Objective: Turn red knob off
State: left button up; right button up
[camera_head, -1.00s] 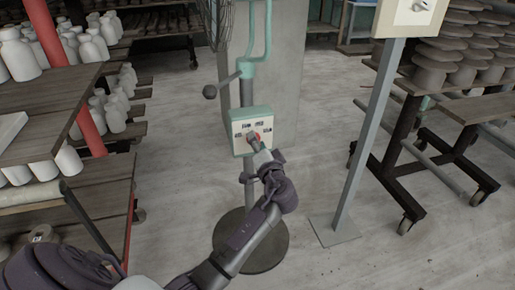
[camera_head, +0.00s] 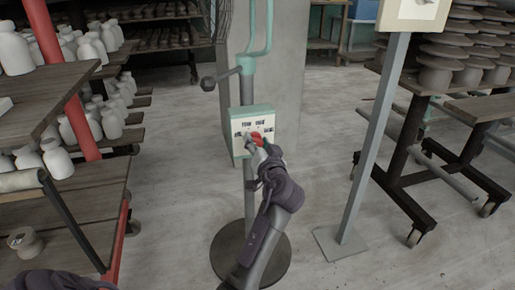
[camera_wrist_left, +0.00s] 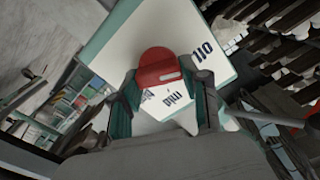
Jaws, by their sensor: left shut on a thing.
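The control box (camera_head: 240,121) is white-faced with a teal edge and black markings, mounted on a teal and grey stand. The red knob (camera_head: 258,138) is on its face, partly hidden by my left gripper (camera_head: 256,147). In the left wrist view the red knob (camera_wrist_left: 158,68) lies between the fingertips of my left gripper (camera_wrist_left: 160,85), with the white box face (camera_wrist_left: 128,48) behind it, tilted in the picture. The left gripper is shut on the knob. My right gripper is not in view.
Shelves with white bottles (camera_head: 62,160) stand at the left. A grey post with a foot plate (camera_head: 341,243) stands right of the box. A wheeled rack (camera_head: 400,150) stands further right. The floor between is clear.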

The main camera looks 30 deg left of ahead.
pick_arm(q)
jog(key=shift+f+n, duration=0.15)
jog(key=shift+n, duration=0.15)
jog(key=shift+b, duration=0.3)
jog(key=o, duration=1.1)
jog(key=shift+o, duration=0.2)
notch_tip(320, 180, up, 10)
jog(key=shift+r, duration=0.1)
jog(key=shift+d, duration=0.1)
